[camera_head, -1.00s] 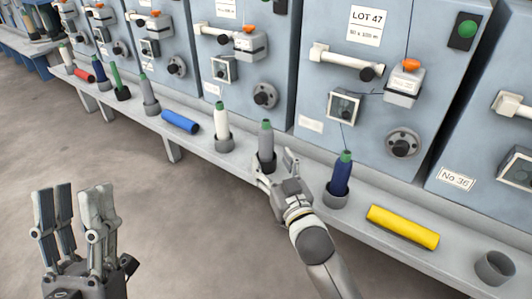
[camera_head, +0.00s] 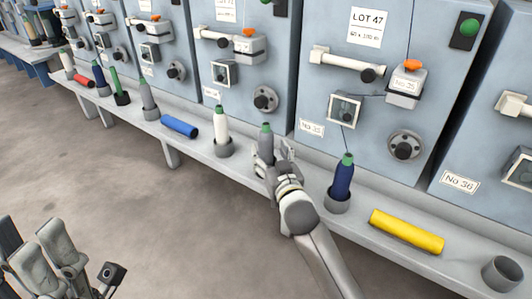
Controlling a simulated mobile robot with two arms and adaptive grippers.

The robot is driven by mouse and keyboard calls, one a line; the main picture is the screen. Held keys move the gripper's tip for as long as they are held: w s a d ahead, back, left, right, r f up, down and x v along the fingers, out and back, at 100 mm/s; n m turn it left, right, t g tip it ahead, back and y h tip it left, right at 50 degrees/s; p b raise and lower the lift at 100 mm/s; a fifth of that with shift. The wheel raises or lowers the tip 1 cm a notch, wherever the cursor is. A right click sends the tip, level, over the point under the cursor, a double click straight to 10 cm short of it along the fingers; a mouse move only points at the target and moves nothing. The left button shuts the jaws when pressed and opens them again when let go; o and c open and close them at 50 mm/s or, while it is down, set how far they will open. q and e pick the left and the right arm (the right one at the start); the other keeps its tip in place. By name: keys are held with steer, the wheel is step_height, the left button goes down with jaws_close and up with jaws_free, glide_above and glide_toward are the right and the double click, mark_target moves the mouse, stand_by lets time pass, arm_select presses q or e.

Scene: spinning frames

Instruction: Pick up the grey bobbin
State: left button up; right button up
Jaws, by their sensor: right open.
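The grey bobbin (camera_head: 266,139) with a green tip stands upright in a holder on the machine shelf. My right gripper (camera_head: 273,160) is open at the bobbin's lower part. One finger shows at its left and one at its right, and its holder is mostly hidden by the gripper. I cannot tell whether the fingers touch the bobbin. A second grey bobbin (camera_head: 148,95) stands upright farther left along the shelf. My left gripper (camera_head: 40,255) is at the lower left corner, partly cut off and away from the shelf; its opening is unclear.
A white bobbin (camera_head: 221,121) stands left of the grey one and a dark blue bobbin (camera_head: 342,178) right of it. A blue tube (camera_head: 180,126) and a yellow tube (camera_head: 406,231) lie on the shelf. An empty holder (camera_head: 501,273) is at the right. Machine fronts rise behind.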

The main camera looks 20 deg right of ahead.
mark_target(268, 148)
steer(key=w+b, duration=0.1)
steer(key=w, duration=0.2)
steer(key=shift+w, duration=0.2)
steer(key=shift+w+b, duration=0.3)
steer(key=shift+w, duration=0.15)
steer(key=c, duration=1.2)
steer(key=shift+r, duration=0.2)
